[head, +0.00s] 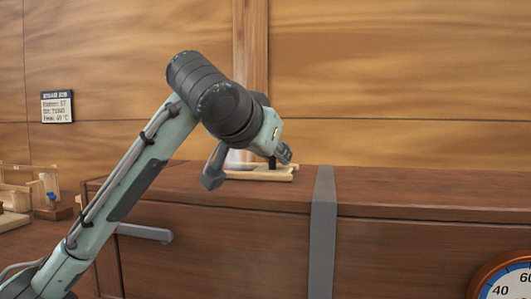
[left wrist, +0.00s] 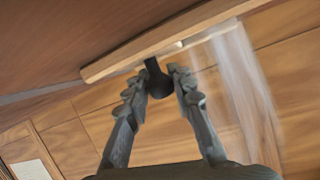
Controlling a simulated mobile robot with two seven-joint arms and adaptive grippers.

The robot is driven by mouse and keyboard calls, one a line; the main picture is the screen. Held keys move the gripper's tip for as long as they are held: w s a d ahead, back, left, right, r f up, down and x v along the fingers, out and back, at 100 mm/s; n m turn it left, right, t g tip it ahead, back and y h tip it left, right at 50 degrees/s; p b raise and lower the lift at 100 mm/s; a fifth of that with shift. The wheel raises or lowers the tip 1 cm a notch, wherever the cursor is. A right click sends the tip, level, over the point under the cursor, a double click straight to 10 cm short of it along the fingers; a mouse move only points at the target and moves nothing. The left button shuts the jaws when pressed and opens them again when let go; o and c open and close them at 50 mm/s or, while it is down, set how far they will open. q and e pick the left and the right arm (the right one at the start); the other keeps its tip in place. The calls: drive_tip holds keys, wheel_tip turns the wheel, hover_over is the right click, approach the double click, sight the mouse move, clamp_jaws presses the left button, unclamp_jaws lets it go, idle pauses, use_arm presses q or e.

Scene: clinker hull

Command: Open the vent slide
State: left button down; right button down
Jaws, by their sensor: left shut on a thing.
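The vent slide is a pale wooden strip (head: 245,175) on top of the brown wooden cabinet, with a dark knob (head: 272,162) standing on it. The strip also shows in the left wrist view (left wrist: 110,68), with the dark knob (left wrist: 158,82) between my fingers. My left gripper (left wrist: 160,84) is shut on the knob. In the head view the gripper (head: 280,155) reaches down to the strip from the left, and my arm hides part of it. A whitish, vapour-like streak (left wrist: 240,85) rises beside the strip. My right gripper is not in view.
A grey vertical strap (head: 322,230) crosses the cabinet front (head: 410,250). A grey bar handle (head: 145,232) juts out at left. A round gauge (head: 510,285) is at lower right, and small wooden items (head: 48,195) stand at far left. The cabinet top right of the strap looks clear.

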use_arm(q)
drive_tip(key=c, duration=1.3)
unclamp_jaws()
drive_tip(key=shift+a, duration=0.1)
drive_tip(key=shift+s+r, duration=0.1)
drive_tip(key=shift+s, duration=0.05)
drive_tip(key=v, duration=1.1)
drive_tip(key=shift+s+a+r, duration=0.1)
drive_tip(key=shift+s+a, duration=0.05)
drive_tip(key=shift+s, duration=0.15)
